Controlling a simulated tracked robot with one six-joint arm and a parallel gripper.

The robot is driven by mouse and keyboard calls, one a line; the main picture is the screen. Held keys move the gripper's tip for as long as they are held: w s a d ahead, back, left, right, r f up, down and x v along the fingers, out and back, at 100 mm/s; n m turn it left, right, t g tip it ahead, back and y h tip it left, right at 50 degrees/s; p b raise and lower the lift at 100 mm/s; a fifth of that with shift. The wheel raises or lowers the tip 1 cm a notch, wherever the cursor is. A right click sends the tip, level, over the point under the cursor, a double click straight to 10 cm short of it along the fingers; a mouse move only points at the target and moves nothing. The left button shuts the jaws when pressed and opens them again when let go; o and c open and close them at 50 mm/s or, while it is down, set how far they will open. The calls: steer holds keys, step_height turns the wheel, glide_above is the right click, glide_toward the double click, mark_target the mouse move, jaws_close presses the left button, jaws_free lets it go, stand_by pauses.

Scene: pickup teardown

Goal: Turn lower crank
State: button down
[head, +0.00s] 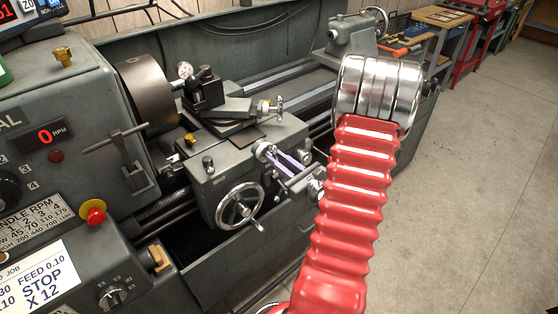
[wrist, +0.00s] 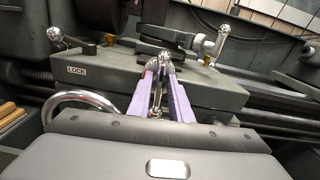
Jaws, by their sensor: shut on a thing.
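The lower crank (head: 263,150) sits on the front of the lathe carriage, above and right of the big handwheel. My gripper (head: 275,159), with its purple fingers, reaches to it from the right and is shut on it. In the wrist view my gripper (wrist: 161,72) closes from both sides on the crank's metal part, with a shiny ball of the crank (wrist: 166,60) showing at the fingertips. The fingers hide part of the crank.
The handwheel (head: 240,207) is close below and left of my gripper. An upper crank (head: 268,107) sits on the slide above. The chuck (head: 148,87) and a lever (head: 115,140) are at left. Open floor (head: 475,190) lies at right.

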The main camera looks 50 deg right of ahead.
steer(key=shift+n, duration=0.5)
steer(key=c, duration=1.8)
jaws_free()
steer(key=shift+c, duration=0.2)
steer(key=s+a, duration=0.1)
steer(key=s, duration=1.2)
steer(key=shift+s+a, duration=0.3)
steer(key=shift+s, duration=0.05)
steer(key=shift+f, duration=0.1)
